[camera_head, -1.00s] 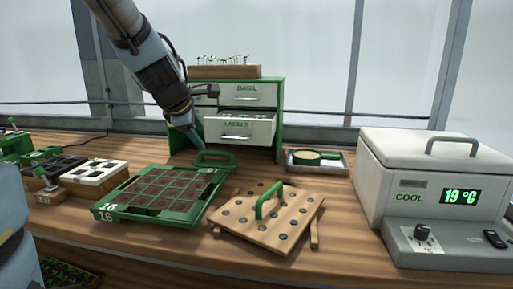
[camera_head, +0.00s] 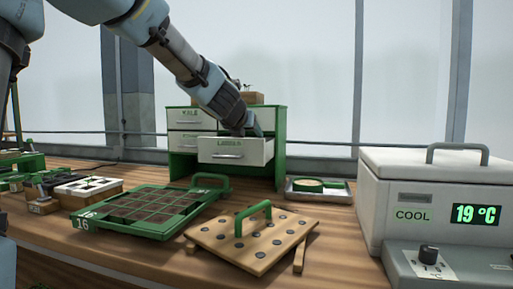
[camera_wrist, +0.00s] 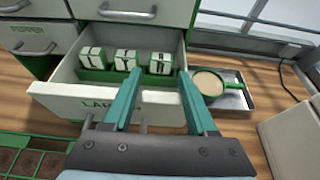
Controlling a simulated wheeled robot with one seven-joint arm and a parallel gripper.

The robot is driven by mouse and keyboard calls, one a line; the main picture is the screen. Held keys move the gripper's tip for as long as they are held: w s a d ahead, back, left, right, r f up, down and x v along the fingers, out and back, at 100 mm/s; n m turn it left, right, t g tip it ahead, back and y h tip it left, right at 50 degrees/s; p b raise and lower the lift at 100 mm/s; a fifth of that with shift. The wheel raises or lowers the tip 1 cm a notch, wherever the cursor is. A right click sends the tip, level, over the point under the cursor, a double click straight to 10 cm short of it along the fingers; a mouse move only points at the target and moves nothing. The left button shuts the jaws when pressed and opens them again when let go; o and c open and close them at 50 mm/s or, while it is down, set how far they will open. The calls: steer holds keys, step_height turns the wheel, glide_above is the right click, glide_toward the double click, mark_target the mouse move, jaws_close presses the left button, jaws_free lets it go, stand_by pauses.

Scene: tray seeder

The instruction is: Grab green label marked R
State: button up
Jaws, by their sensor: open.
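In the wrist view the drawer (camera_wrist: 70,101) holds a row of three white blocks with green lower parts: a left one (camera_wrist: 92,58), a middle one (camera_wrist: 126,60) and a right one (camera_wrist: 161,63). Dark marks show on them, but I cannot read an R on any. My gripper (camera_wrist: 158,85) is open and empty, its two teal fingers reaching over the drawer front towards the middle and right blocks. In the head view my gripper (camera_head: 245,130) is over the drawer, its tips hidden.
A green seed tray (camera_head: 180,228) and a wooden dibber board (camera_head: 215,245) with a green handle lie in front of the cabinet. Right of it stands a metal tray (camera_head: 335,197) holding a green-rimmed round sieve or dish (camera_wrist: 211,84). A white cooler box (camera_head: 405,190) stands far right.

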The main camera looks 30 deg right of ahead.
steer(key=shift+p+x, duration=0.9)
steer(key=shift+x, duration=2)
steer(key=shift+d+r, duration=0.1)
steer(key=shift+r, duration=0.05)
steer(key=shift+c, duration=0.4)
jaws_close()
